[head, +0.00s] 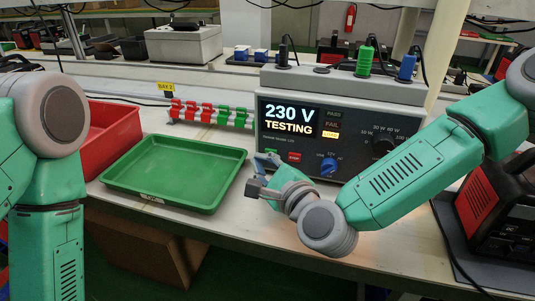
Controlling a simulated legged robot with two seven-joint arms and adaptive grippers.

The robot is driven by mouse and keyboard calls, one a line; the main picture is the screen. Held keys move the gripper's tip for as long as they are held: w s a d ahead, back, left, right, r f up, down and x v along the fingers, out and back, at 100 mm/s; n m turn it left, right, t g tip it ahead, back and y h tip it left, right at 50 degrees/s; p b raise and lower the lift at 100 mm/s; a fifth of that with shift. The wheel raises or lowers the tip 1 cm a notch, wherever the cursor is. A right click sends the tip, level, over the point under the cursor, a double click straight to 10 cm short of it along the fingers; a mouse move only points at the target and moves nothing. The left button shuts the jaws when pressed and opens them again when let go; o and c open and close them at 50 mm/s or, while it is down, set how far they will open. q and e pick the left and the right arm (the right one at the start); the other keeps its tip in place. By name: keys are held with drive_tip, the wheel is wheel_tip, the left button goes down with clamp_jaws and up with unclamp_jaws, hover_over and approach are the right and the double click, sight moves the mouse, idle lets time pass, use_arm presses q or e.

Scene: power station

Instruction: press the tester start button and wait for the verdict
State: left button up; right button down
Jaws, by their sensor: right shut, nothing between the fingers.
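The tester (345,105) is a grey bench unit at the back of the table. Its display (290,120) reads "230 V TESTING". Beside the display are PASS (333,114) and FAIL (332,124) lamps, both dark, and a third lamp (330,134) lit yellow. A green button (270,152) and a red button (294,157) sit low on the front panel. My right gripper (262,172) is shut and empty, just in front of and below the green button; I cannot tell whether it touches. My left gripper is out of view; only its arm shows.
A green tray (175,192) lies left of my right gripper, with a red bin (108,135) behind it. A rack of red and green connectors (205,115) stands left of the tester. A black and red machine (490,200) stands at the right.

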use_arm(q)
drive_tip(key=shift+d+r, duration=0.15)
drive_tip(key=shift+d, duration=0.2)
use_arm(e)
drive_tip(key=shift+s+d, duration=0.1)
drive_tip(key=shift+d, duration=0.3)
drive_tip(key=s+a, duration=0.1)
drive_tip(key=s, duration=0.1)
drive_tip(key=s+a, duration=0.1)
drive_tip(key=shift+s+a, duration=0.1)
drive_tip(key=shift+s, duration=0.3)
drive_tip(key=shift+s+p, duration=0.3)
drive_tip(key=shift+s, duration=0.6)
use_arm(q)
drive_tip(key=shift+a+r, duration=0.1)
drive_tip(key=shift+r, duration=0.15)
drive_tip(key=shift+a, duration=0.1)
use_arm(e)
drive_tip(key=shift+a, duration=0.1)
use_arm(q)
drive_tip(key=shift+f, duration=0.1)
